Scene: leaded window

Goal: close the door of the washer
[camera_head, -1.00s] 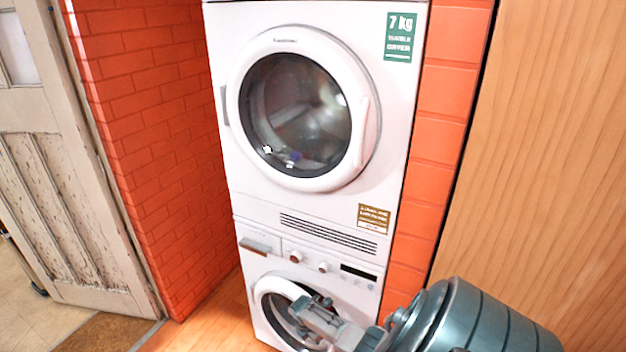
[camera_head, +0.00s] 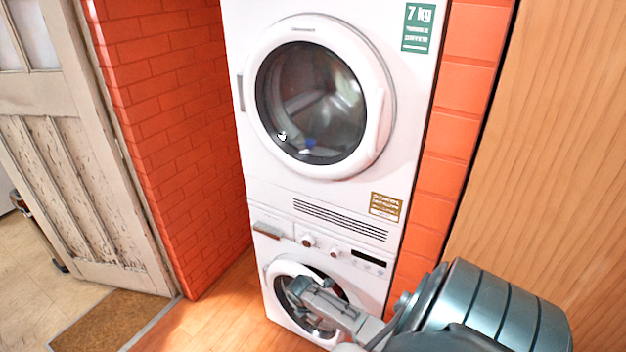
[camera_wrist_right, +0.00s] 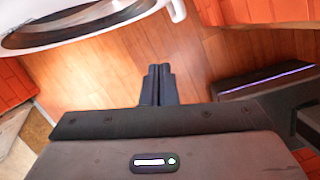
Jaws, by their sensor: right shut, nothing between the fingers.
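The washer (camera_head: 377,285) is the lower white machine, under the dryer. Its round door (camera_head: 277,312) has a white rim and dark glass. In the head view the door lies close to the front face, and my arm covers part of it. I cannot tell whether it is fully shut. My right gripper (camera_head: 303,288) is in front of the door, shut and empty. In the right wrist view the gripper (camera_wrist_right: 158,70) points over the wooden floor, and a white-rimmed door (camera_wrist_right: 100,30) shows at the upper left, apart from the fingers. My left gripper is not in view.
The white dryer (camera_head: 275,170) stands on top with its round door shut. A brick wall (camera_head: 175,130) is on the left and a wooden panel (camera_head: 545,150) on the right. A worn panelled door (camera_head: 85,190) stands far left. Wooden floor (camera_head: 215,315) is clear left of the washer.

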